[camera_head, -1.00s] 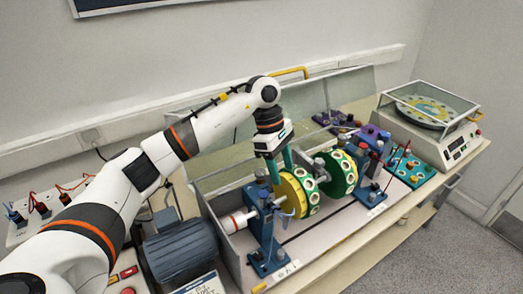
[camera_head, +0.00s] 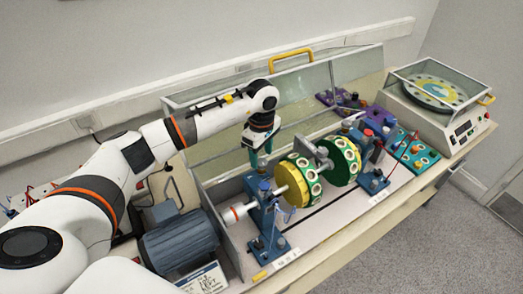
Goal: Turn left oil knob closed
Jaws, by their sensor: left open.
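The left blue bearing stand (camera_head: 268,222) stands at the near end of the shaft, left of the yellow-faced green disc (camera_head: 298,182). A small blue fitting (camera_head: 264,186) sits on top of this stand, where the left oil knob appears to be. Its turned position is too small to tell. My left gripper (camera_head: 261,163) points down with its teal fingers just above this fitting. It is open, and I cannot tell whether the fingers touch the fitting. My right gripper is out of view.
A second green disc (camera_head: 340,161) and the right blue stand (camera_head: 374,180) are further along the shaft. A blue motor (camera_head: 180,245) stands at the left. A raised clear cover (camera_head: 330,90) is behind. A balance device (camera_head: 440,100) stands at the right.

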